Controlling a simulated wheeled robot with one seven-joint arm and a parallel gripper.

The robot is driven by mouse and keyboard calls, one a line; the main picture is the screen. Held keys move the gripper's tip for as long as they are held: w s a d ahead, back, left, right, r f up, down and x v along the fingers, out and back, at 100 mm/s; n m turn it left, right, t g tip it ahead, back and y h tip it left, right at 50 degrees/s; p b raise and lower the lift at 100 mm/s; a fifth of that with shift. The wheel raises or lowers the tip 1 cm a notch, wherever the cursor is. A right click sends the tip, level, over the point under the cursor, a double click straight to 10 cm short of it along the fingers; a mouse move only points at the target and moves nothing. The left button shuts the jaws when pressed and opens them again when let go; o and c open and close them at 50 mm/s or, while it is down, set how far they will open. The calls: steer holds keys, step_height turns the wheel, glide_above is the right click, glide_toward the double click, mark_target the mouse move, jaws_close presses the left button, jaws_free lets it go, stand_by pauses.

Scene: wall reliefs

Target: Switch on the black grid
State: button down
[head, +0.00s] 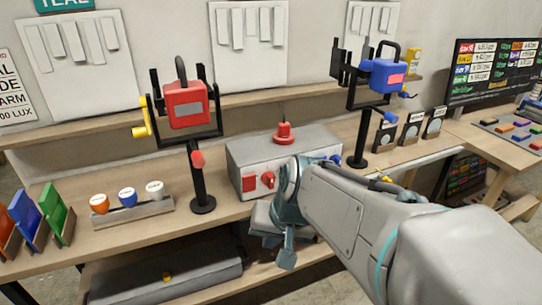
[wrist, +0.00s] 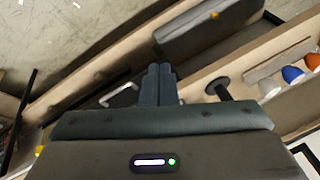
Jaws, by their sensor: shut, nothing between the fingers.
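No thing that is plainly a black grid shows. The nearest match is a black board (head: 490,75) at the far right, with rows of coloured labels, but I cannot tell if it is the one meant. A grey box (head: 240,152) on the bench has a red square (head: 250,184) and a red knob (head: 268,180) on its front and a red piece (head: 284,133) on top. My gripper (head: 287,260) is low in front of this box, by the bench's front edge. In the wrist view its fingers (wrist: 160,68) are together and empty, with nothing touching their tips.
A red lamp (head: 188,105) and a blue lamp (head: 385,75) stand on black posts. Coloured cups (head: 127,196) and coloured panels (head: 53,213) are at left. A grey case (head: 165,275) lies on the shelf below. A button panel (head: 515,130) is at right.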

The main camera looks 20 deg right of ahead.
steer(key=w+d+r+m+t+b, duration=0.1)
steer(key=w+d+r+m+t, duration=0.1)
steer(key=d+m, duration=0.4)
steer(key=w+d+r+m+t+h, duration=0.1)
steer(key=w+d+r+m+t, duration=0.2)
steer(key=w+d+m, duration=0.4)
steer(key=d+t, duration=0.1)
steer(key=d, duration=0.2)
steer(key=shift+d+b, duration=0.25)
steer(key=shift+b, duration=0.15)
steer(key=shift+w, duration=0.1)
steer(key=w+f, duration=0.5)
steer(key=w, duration=0.7)
steer(key=shift+a+f, duration=0.25)
steer(key=shift+f, duration=0.05)
steer(key=shift+s, duration=0.1)
